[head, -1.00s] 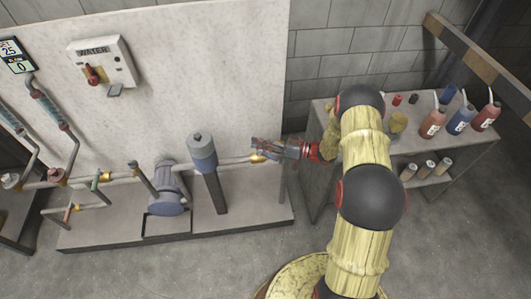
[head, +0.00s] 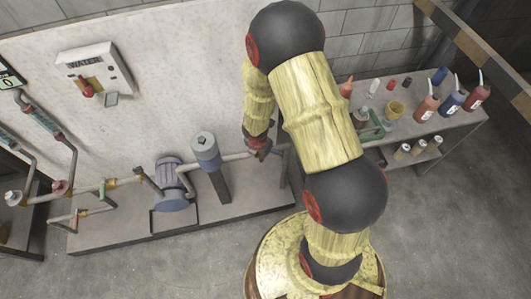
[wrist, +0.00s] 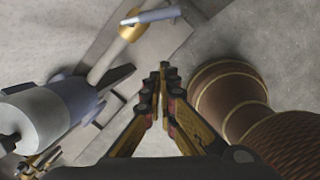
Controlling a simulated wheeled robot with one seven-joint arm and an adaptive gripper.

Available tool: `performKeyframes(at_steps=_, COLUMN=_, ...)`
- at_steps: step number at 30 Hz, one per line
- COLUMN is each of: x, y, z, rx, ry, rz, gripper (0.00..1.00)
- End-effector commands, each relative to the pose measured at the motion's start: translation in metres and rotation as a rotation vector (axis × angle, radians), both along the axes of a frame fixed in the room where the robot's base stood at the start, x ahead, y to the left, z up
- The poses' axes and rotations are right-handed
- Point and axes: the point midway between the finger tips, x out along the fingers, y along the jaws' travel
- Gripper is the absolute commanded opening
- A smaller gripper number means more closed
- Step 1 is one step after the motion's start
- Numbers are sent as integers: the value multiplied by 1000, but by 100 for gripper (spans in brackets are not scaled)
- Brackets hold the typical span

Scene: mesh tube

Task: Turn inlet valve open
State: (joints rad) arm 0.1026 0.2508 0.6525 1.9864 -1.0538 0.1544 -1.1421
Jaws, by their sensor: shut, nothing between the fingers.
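A brass valve body (wrist: 130,31) with a pale blue-grey lever (wrist: 152,15) sits on the pipe at the top of the wrist view. The lever lies at an angle to the pipe (wrist: 103,66) in that picture. No label shows, so I cannot tell whether it is the inlet valve. In the head view my gripper (head: 259,152) is near the pipe's right end, partly hidden by my arm. In the wrist view its fingers (wrist: 163,68) are shut and empty, apart from the lever, which lies beyond the fingertips.
The filter housing (head: 205,148) stands left of my gripper, with the blue pump (head: 170,185) farther left. The water switch box (head: 95,73) hangs on the panel. A bench (head: 455,128) with bottles stands right.

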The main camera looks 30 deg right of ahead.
Motion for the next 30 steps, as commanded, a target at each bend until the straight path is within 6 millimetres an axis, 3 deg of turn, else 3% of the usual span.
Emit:
performKeyframes(at_steps=5, x=-6, y=-10, z=0, rx=-53, ry=46, rz=117, gripper=0)
performKeyframes(at_steps=10, x=-4, y=-12, z=-14, rx=-53, ry=47, rz=131, gripper=0)
performKeyframes(at_steps=24, x=8, y=-28, z=-103, rx=-51, ry=46, rz=128, gripper=0)
performKeyframes(at_steps=30, x=23, y=-48, z=-102, rx=-52, ry=45, rz=125, gripper=0)
